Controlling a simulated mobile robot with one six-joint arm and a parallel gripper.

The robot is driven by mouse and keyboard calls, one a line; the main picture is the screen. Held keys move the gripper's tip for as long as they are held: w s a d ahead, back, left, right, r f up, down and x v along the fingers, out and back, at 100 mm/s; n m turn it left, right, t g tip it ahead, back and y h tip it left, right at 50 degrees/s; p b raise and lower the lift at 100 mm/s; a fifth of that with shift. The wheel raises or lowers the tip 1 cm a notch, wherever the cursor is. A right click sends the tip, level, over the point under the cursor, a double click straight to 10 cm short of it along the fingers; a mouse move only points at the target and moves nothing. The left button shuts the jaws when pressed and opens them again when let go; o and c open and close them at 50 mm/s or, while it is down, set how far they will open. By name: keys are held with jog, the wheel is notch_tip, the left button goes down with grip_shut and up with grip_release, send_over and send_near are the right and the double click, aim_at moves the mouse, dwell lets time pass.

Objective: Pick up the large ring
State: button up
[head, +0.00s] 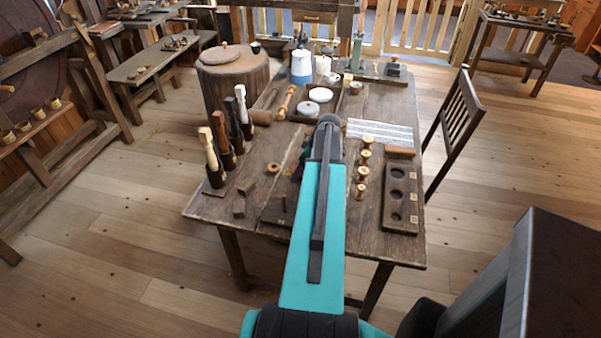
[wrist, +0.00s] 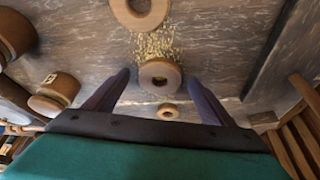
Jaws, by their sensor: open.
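In the wrist view three wooden rings lie on the table in a rough line. The large ring (wrist: 140,18) is at the top edge, partly cut off, beyond my fingertips. A medium ring (wrist: 147,80) shows between the fingers of my gripper (wrist: 157,75), and a small ring (wrist: 162,115) shows closer to the palm. My gripper is open and empty; its height over the table is hard to tell. In the head view one pale ring (head: 273,168) shows left of my arm; I cannot tell which it is.
Upright handled tools in dark holders (head: 215,175) stand along the table's left side. Several turned spools (head: 364,157) and a dark board with holes (head: 401,205) are to the right. Shavings (wrist: 157,45) lie between the large and medium rings.

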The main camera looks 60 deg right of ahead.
jog(key=c, duration=1.1)
jog(key=shift+r, duration=0.15)
jog(key=shift+c, duration=0.2)
jog(key=shift+r+b, duration=0.6)
jog(key=shift+r, duration=0.45)
jog(key=s+a+r+b, duration=0.1)
jog(key=s, duration=0.4)
jog(key=s+a+b, duration=0.1)
jog(key=s+a, duration=0.1)
jog(key=s, duration=0.3)
jog(key=s+a+r+b, duration=0.1)
jog(key=s+a+b, duration=0.1)
jog(key=s, duration=0.3)
jog(key=shift+a+r, duration=0.25)
jog(key=shift+r, duration=0.05)
